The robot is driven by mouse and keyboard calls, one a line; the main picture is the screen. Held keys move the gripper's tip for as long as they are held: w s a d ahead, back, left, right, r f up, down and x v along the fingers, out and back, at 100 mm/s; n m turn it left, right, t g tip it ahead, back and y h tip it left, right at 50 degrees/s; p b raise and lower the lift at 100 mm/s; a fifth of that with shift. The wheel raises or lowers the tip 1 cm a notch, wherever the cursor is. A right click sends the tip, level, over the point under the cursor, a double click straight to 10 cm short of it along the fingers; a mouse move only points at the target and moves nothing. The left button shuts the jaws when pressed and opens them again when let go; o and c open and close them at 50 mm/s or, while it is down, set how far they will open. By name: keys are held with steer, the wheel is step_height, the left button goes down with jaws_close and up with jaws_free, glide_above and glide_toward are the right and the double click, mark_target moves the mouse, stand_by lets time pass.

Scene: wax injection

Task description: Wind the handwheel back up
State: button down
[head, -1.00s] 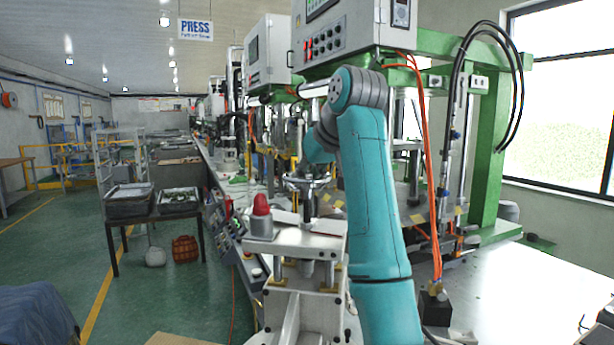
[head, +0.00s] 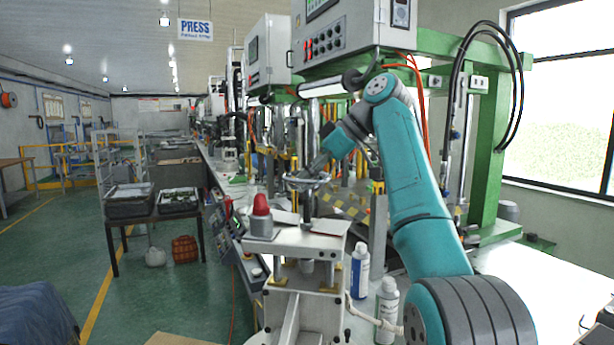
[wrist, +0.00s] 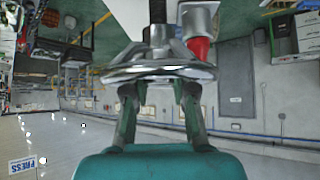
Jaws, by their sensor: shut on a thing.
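The handwheel (head: 306,181) is a shiny metal ring on a vertical screw above the white press stand (head: 300,243). It also shows in the wrist view (wrist: 158,70), with the dark screw (wrist: 158,14) running through its hub. My gripper (head: 312,172) reaches the wheel's rim from the back right. In the wrist view, its two fingers (wrist: 158,88) are at the near side of the rim, shut on it. The fingertips are partly hidden by the rim.
A red dome in a grey holder (head: 261,218) stands close left of the wheel; it also shows in the wrist view (wrist: 200,42). A control box (head: 350,35) hangs above.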

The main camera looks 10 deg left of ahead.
steer(key=shift+n+g, duration=0.5)
stand_by(0.3)
steer(key=c, duration=1.2)
jaws_free()
steer(key=v, duration=0.7)
steer(key=shift+d, duration=0.2)
steer(key=shift+r, duration=0.15)
